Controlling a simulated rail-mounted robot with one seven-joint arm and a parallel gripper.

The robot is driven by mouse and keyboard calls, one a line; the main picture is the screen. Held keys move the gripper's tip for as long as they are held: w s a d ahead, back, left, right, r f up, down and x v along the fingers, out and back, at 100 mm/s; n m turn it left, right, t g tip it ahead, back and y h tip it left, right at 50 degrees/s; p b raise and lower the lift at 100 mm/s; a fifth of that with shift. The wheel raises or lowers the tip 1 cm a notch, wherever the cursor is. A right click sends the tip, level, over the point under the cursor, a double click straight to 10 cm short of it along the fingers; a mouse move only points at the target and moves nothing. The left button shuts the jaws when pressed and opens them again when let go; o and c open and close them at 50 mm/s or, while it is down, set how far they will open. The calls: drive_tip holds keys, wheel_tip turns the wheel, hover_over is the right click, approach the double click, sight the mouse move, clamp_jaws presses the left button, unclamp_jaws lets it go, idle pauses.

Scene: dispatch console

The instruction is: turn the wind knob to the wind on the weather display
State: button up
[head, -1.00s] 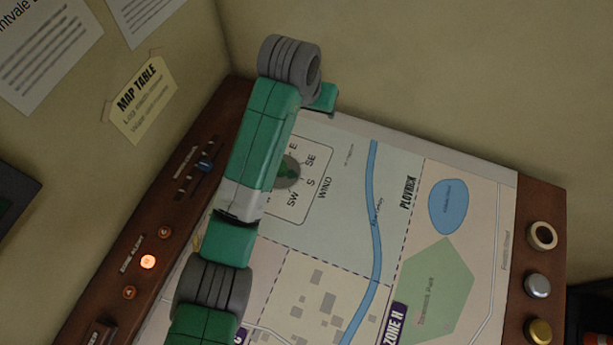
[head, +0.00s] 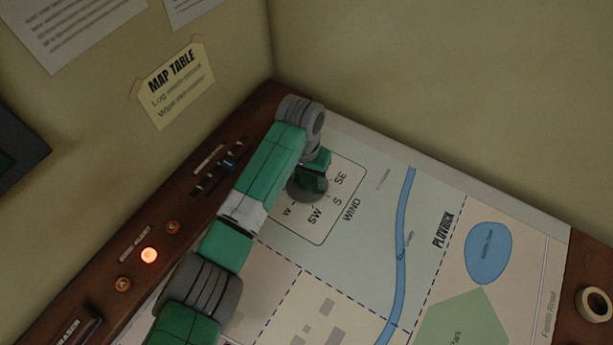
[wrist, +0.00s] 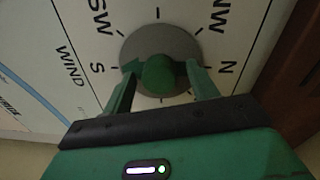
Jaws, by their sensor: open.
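In the wrist view my gripper (wrist: 160,68) is open, with one finger on each side of the knob, on the S side and the N side. I cannot tell whether the fingers touch it. In the head view my gripper (head: 320,162) is over the disc (head: 296,190) and partly hides it and the N side of the dial. The knob's pointer direction is not clear. No readable weather display is in view.
The dial is printed on the map table (head: 365,235). A slider (head: 228,166) and several buttons, one lit orange (head: 148,255), line the left wooden edge. A dark screen (head: 15,140) is cut off at the left. Walls meet behind the table's far corner.

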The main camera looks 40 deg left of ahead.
drive_tip(key=c, duration=1)
drive_tip(key=shift+r+m+p, duration=0.1)
drive_tip(key=shift+m+p, duration=0.2)
drive_tip(key=shift+p, duration=0.15)
drive_tip(key=shift+r+m+p, duration=0.1)
drive_tip(key=shift+m+p, duration=0.85)
drive_tip(key=shift+m, duration=0.05)
drive_tip(key=m+p, duration=0.1)
drive_tip(key=m, duration=0.2)
drive_tip(key=m+p, duration=0.1)
drive_tip(key=m, duration=0.2)
drive_tip(key=shift+w+f+p, duration=0.1)
drive_tip(key=shift+f+p, duration=0.1)
drive_tip(key=shift+p, duration=0.15)
drive_tip(key=o, duration=1)
